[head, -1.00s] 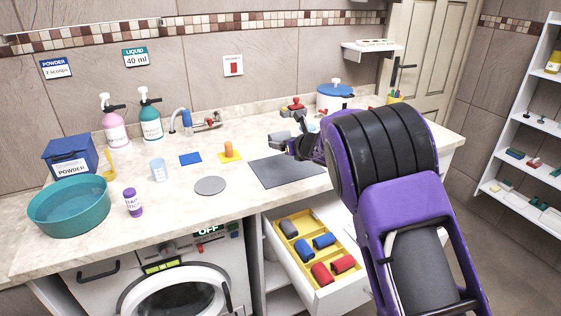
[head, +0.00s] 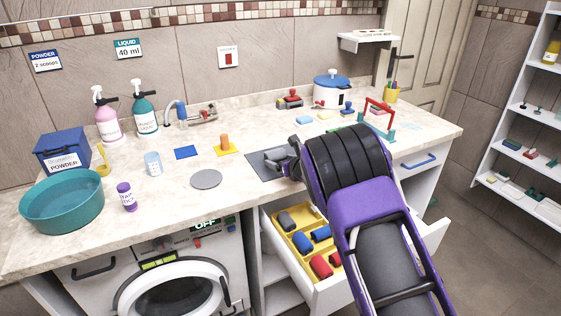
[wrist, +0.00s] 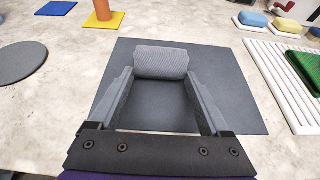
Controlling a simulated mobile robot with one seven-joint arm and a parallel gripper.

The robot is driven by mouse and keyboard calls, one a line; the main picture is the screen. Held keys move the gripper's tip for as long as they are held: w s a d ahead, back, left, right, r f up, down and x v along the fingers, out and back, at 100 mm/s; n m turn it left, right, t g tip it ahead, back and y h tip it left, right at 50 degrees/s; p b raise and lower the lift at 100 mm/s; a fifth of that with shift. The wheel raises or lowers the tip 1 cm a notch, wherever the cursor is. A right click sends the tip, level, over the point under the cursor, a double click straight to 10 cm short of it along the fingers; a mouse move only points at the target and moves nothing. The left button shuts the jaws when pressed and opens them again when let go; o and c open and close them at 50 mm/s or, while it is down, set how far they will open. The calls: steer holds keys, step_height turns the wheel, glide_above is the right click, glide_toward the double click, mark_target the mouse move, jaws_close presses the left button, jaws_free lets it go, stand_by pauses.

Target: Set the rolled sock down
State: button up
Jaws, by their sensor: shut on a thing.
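My gripper (wrist: 160,75) is shut on a grey rolled sock (wrist: 161,60), which sits between the fingertips in the wrist view. The sock is over the dark grey mat (wrist: 235,110) on the counter; I cannot tell whether it touches the mat. In the head view my gripper (head: 279,157) and the sock are over the mat (head: 262,172), partly hidden by my own arm.
An open drawer (head: 290,270) below holds a yellow tray with grey, blue and red rolled socks. A grey disc (head: 206,179) and an orange peg on a yellow base (head: 226,147) stand left of the mat. A white slatted rack (wrist: 285,80) lies to its right.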

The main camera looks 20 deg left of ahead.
steer(key=o, duration=1.3)
steer(key=shift+c, duration=0.2)
